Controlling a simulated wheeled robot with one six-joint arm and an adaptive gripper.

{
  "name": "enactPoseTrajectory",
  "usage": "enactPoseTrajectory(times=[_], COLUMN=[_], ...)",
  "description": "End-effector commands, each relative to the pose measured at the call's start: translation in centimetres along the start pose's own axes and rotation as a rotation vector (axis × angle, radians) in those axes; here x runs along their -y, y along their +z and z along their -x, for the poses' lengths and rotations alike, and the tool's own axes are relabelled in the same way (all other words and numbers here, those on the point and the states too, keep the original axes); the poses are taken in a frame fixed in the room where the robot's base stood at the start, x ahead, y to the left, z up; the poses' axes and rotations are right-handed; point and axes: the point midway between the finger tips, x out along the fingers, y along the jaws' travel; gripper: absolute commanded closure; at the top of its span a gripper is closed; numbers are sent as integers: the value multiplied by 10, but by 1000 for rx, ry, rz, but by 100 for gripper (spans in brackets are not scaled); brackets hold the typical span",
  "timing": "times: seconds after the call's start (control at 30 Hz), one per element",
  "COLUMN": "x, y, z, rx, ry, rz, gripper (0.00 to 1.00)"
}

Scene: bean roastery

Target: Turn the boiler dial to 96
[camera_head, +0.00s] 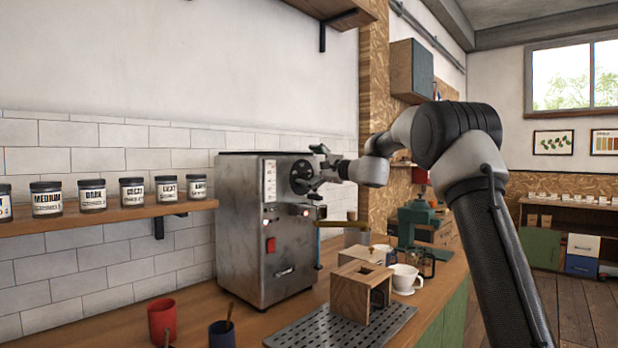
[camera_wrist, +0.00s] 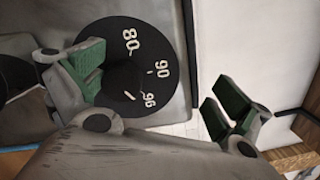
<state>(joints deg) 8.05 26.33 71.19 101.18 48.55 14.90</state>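The boiler dial (camera_head: 300,176) is a round black disc on the front of the steel espresso machine (camera_head: 245,225). In the wrist view the dial (camera_wrist: 152,42) shows the white figures 80, 90 and 96 with ticks. A short white line lies near its dark centre, and I cannot tell where the knob points. My gripper (camera_head: 319,168) is at the machine's front, close to the dial. In the wrist view my gripper (camera_wrist: 157,90) is open, its green-padded fingers wide apart. The left finger covers the dial's left part; the right finger is beyond the machine's right edge. Contact cannot be told.
A portafilter handle (camera_head: 342,223) sticks out below the dial. A wooden box stand (camera_head: 352,295), a drip tray (camera_head: 310,332), a white cup (camera_head: 404,280) and a red mug (camera_head: 161,320) stand on the counter. Labelled jars (camera_head: 92,196) line the left shelf.

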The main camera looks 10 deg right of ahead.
Motion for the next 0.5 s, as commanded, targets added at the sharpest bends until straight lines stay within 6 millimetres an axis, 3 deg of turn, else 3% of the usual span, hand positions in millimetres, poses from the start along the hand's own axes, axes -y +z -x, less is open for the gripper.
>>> enactPoseTrajectory(times=[0.03,0.23,0.43,0.47,0.5], x=[40,53,54,11,11], y=[23,28,27,2,2], z=[4,4,5,3,3], rx=[23,19,17,-12,-12], ry=[-50,-51,-52,8,8], rz=[23,21,22,-23,-23], gripper=[19,19,19,19,22])
